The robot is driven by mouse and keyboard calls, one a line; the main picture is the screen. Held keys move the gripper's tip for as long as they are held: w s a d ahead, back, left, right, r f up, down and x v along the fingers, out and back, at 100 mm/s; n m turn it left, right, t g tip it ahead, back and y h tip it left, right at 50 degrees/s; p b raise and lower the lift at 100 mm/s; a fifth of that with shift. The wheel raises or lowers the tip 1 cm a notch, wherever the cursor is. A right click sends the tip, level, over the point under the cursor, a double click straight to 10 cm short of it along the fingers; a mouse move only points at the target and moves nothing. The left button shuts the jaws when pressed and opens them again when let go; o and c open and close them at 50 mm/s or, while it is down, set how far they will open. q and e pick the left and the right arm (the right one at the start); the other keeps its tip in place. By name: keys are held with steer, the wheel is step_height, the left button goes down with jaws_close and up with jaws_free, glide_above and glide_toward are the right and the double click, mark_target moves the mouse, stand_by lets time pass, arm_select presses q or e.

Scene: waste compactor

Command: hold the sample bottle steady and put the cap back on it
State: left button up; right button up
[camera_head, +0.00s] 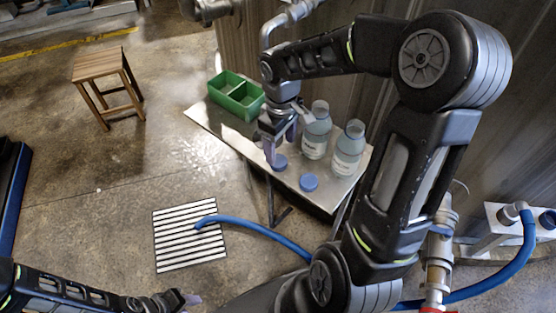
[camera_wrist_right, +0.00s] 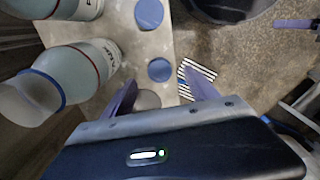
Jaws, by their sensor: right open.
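Two clear sample bottles with white labels, the rear one (camera_head: 316,132) and the front one (camera_head: 348,154), stand upright on the metal table. Neither has a blue cap on its neck. One blue cap (camera_head: 279,162) lies on the table close to my right gripper (camera_head: 277,146). A second blue cap (camera_head: 309,183) lies near the table's front edge. In the right wrist view the nearer cap (camera_wrist_right: 160,70) appears beyond the open, empty fingers, and a bottle (camera_wrist_right: 78,72) stands at left. My left gripper (camera_head: 180,299) is low at the bottom edge; its fingers are unclear.
A green divided bin (camera_head: 236,97) stands at the table's (camera_head: 205,117) far left end. A wooden stool (camera_head: 103,68) is on the floor further left. A blue hose (camera_head: 255,228) runs to a striped floor grate (camera_head: 172,249). The metal wall (camera_head: 240,45) rises behind the table.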

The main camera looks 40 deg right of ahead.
mark_target(280, 161)
steer(key=shift+f, duration=0.65)
steer(key=shift+w+f, duration=0.2)
steer(key=shift+f, duration=2.45)
steer(key=shift+c, duration=0.6)
steer(key=c, duration=1.3)
steer(key=shift+o, duration=0.2)
steer(key=shift+r, duration=0.15)
step_height(280, 161, up, 10)
